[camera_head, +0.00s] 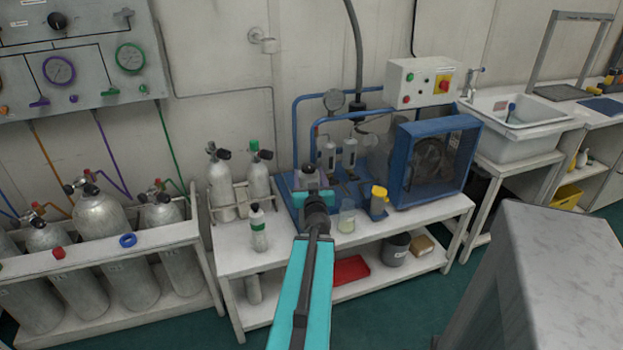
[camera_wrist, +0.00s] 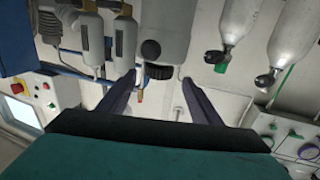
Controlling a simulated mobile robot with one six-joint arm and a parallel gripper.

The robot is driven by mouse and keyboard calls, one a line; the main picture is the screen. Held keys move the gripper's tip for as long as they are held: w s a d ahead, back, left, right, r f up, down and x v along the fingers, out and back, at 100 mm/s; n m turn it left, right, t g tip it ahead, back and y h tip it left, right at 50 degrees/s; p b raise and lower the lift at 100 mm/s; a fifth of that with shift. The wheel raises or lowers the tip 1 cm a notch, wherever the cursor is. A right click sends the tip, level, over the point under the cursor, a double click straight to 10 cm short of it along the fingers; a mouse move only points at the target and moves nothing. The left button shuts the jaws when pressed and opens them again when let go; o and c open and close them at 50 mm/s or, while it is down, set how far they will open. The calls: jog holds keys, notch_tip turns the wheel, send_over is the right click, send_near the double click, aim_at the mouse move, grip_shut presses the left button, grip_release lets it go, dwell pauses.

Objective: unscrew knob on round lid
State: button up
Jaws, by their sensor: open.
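In the wrist view a grey upright cylinder (camera_wrist: 163,32) appears upside down. A dark ribbed round knob (camera_wrist: 158,72) sits at its end, and I take this to be the knob on the round lid. My gripper (camera_wrist: 156,75) is open, with one dark finger on each side of the knob in the picture. Whether the fingers touch it or how far off it is, I cannot tell. In the head view my gripper (camera_head: 313,188) is over the blue compressor frame, and my arm hides most of the cylinder and knob there.
Two small filter housings (camera_head: 339,153) stand close behind. A caged compressor (camera_head: 433,160) and yellow-capped container (camera_head: 378,201) are to the right. A green-banded bottle (camera_head: 258,228) and two grey cylinders (camera_head: 221,186) are left. The white bench's front edge (camera_head: 410,222) is partly clear.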

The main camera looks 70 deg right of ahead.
jog(key=shift+s+a+r+p, duration=0.25)
jog(key=shift+a+p, duration=0.2)
jog(key=shift+p, duration=1.05)
jog(key=shift+s+a+p, duration=0.3)
jog(key=shift+a+p, duration=0.15)
jog(key=shift+p, duration=0.75)
jog(key=p+v, duration=0.2)
jog(key=p, duration=0.2)
jog(key=shift+f, duration=0.1)
jog(key=shift+a+f, duration=0.1)
jog(key=shift+a, duration=0.05)
jog(key=shift+w, duration=0.1)
